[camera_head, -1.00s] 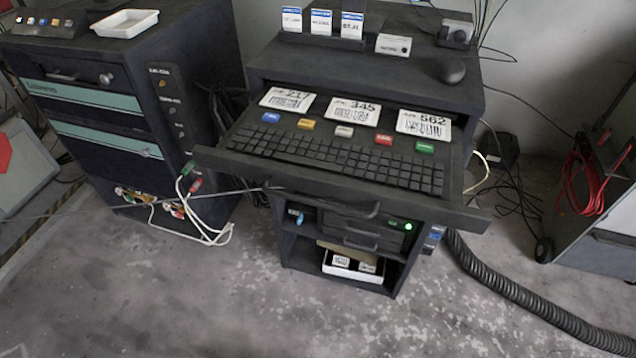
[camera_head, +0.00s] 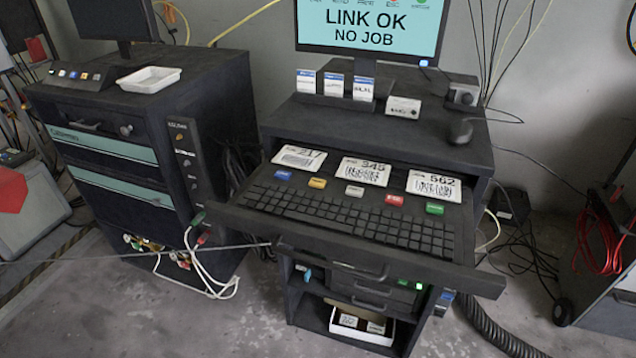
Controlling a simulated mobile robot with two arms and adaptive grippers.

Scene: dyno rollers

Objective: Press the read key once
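Several coloured keys stand in a row behind the black keyboard (camera_head: 350,219) on the pulled-out drawer: blue (camera_head: 284,175), yellow (camera_head: 317,183), white (camera_head: 354,190), red (camera_head: 394,199) and green (camera_head: 434,208). Their labels are too small to read, so I cannot tell which is the read key. Three cards marked 217 (camera_head: 299,157), 345 (camera_head: 363,171) and 562 (camera_head: 433,185) lie behind the keys. The monitor (camera_head: 368,27) reads "LINK OK NO JOB". Neither gripper shows in the head view.
A dark cabinet with a white tray (camera_head: 150,79) on top stands at the left. White cables (camera_head: 205,270) hang between the cabinets. A ribbed hose (camera_head: 490,325) and a cart with red cable (camera_head: 600,245) are at the right. The floor in front is clear.

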